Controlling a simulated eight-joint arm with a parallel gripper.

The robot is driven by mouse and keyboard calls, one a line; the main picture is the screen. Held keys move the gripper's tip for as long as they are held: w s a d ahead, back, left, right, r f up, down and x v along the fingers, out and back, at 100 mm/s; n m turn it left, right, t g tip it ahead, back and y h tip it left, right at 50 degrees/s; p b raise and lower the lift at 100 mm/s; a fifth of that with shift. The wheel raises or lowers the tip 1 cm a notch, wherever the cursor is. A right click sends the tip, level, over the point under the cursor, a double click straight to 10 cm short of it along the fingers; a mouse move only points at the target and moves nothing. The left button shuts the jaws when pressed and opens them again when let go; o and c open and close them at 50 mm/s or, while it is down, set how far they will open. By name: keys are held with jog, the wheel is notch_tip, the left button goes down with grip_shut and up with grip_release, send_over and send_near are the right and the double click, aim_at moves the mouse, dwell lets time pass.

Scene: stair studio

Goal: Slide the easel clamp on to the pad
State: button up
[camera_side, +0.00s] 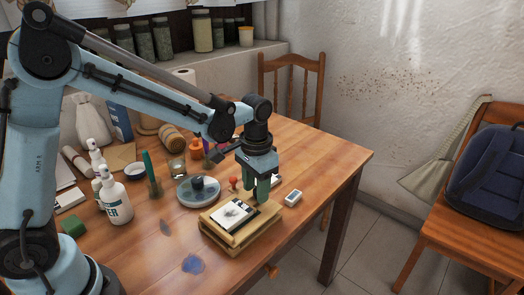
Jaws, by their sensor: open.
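A small white pad (233,214) with a dark sketch on it lies on a low wooden table easel (236,245) near the front edge of the table. My gripper (258,196) has green fingers that point down at the right back part of the easel, just beyond the pad's right edge. The fingers are open. The easel clamp is too small to make out for certain; it may be hidden at or behind the fingers. I cannot tell whether the fingers touch the easel.
A round grey-blue dish (198,192) with a dark pot stands left of the easel. A small white-and-blue box (293,197) lies to its right. White spray bottles (114,203), a glass (177,168) and an orange bottle (196,149) stand further back. The table's right end is clear.

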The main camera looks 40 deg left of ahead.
notch_tip(320, 180, up, 12)
jog(key=shift+d, duration=0.15)
dwell(0.4)
jog(key=s+a+f+n+t, duration=0.1)
jog(key=s+a+t, duration=0.1)
jog(key=s, duration=0.3)
jog(key=s+a+f+t, duration=0.2)
jog(key=s+a+t, duration=0.1)
jog(key=s+t, duration=0.2)
jog(key=shift+s+f+n, duration=0.3)
jog(key=shift+s+n, duration=0.1)
jog(key=shift+s, duration=0.4)
